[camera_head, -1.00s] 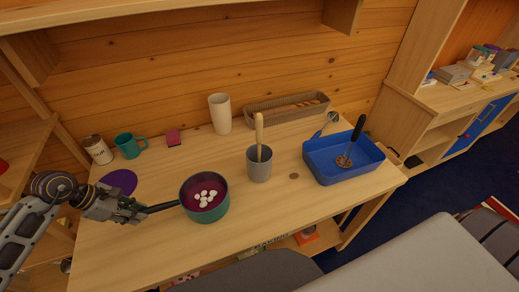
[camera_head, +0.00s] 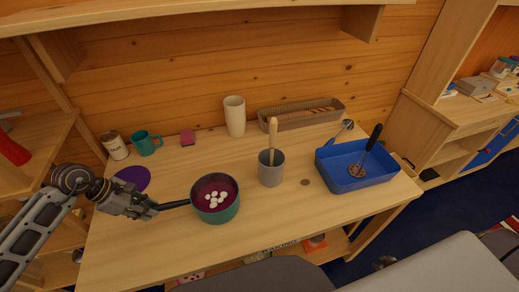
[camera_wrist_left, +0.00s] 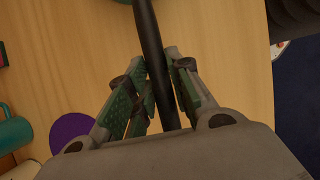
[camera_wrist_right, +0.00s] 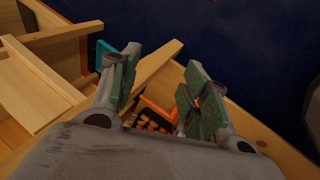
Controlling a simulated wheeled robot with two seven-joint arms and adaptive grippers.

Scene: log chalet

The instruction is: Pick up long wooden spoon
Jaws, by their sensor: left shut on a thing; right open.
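My left gripper (camera_head: 152,208) is shut on the dark handle (camera_head: 174,204) of the green pot (camera_head: 216,212), to the left of the cup. The pot is dark red inside and holds several white pieces. In the left wrist view the pot handle (camera_wrist_left: 152,45) runs between my left fingers (camera_wrist_left: 160,85). My right gripper (camera_wrist_right: 160,80) shows only in its own wrist view, open, with nothing gripped.
A blue tray (camera_head: 340,180) with a dark-handled utensil stands to the right of the cup. A beige tumbler (camera_head: 235,117), a long basket (camera_head: 290,118), a teal mug (camera_head: 146,144) and a tin (camera_head: 116,147) stand at the back. The front of the desk is fairly clear.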

